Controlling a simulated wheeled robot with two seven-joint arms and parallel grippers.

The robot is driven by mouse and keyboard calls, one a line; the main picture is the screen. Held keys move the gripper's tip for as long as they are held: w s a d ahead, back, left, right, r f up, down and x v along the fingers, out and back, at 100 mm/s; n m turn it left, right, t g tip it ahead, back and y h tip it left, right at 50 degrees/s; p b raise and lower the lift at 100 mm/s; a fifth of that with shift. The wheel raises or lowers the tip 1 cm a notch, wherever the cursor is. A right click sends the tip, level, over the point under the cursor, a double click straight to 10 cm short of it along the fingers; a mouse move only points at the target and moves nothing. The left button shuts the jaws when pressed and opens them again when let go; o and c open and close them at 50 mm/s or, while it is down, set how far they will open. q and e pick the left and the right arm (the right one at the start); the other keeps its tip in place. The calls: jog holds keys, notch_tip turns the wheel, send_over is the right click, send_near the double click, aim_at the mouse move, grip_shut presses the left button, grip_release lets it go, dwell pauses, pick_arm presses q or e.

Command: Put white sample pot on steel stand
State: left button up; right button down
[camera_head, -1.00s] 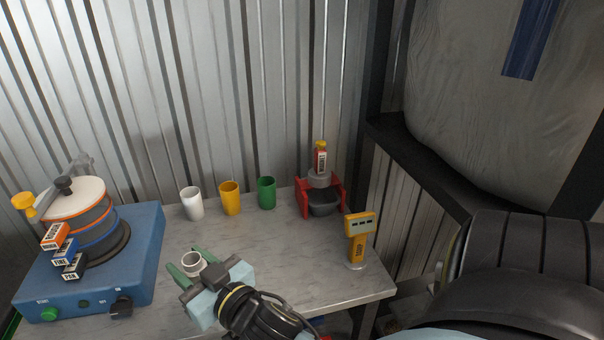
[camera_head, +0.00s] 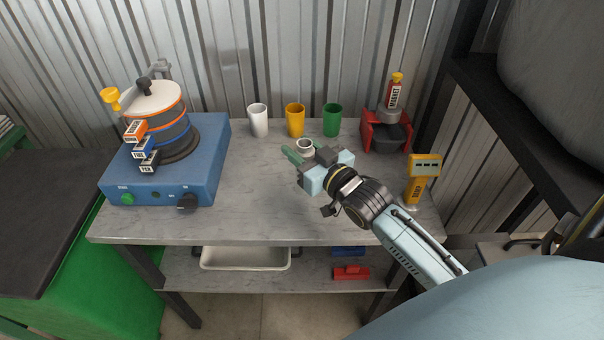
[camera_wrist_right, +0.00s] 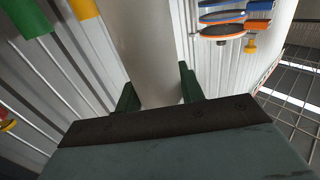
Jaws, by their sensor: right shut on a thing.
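My right gripper (camera_head: 304,160) is shut on a white pot (camera_head: 305,146) with an open, ringed top, held upright between its green fingers. In the right wrist view the pot (camera_wrist_right: 145,45) is a pale cylinder between the fingers (camera_wrist_right: 158,95). The pot's lower part is hidden in the head view, and I cannot tell its height over the table. A second white vessel, a tall cup (camera_head: 257,120), stands at the back of the table. I cannot pick out a steel stand with certainty. My left gripper is not in view.
A yellow cup (camera_head: 295,120) and green cup (camera_head: 332,120) stand behind the gripper. A red holder (camera_head: 371,137) and yellow meter (camera_head: 420,178) are to the right. A blue sieve shaker (camera_head: 205,180) fills the left. The grey tabletop's (camera_head: 255,205) front middle is clear.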

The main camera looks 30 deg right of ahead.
jog(key=shift+f+b, duration=0.45)
jog(key=shift+f, duration=2.25)
jog(key=shift+f, duration=0.2)
jog(key=c, duration=0.9)
grip_release()
jog(key=shift+r, duration=0.2)
jog(key=s, duration=0.4)
jog(key=s+d, duration=0.1)
jog(key=s, duration=0.7)
jog(key=shift+d, duration=0.2)
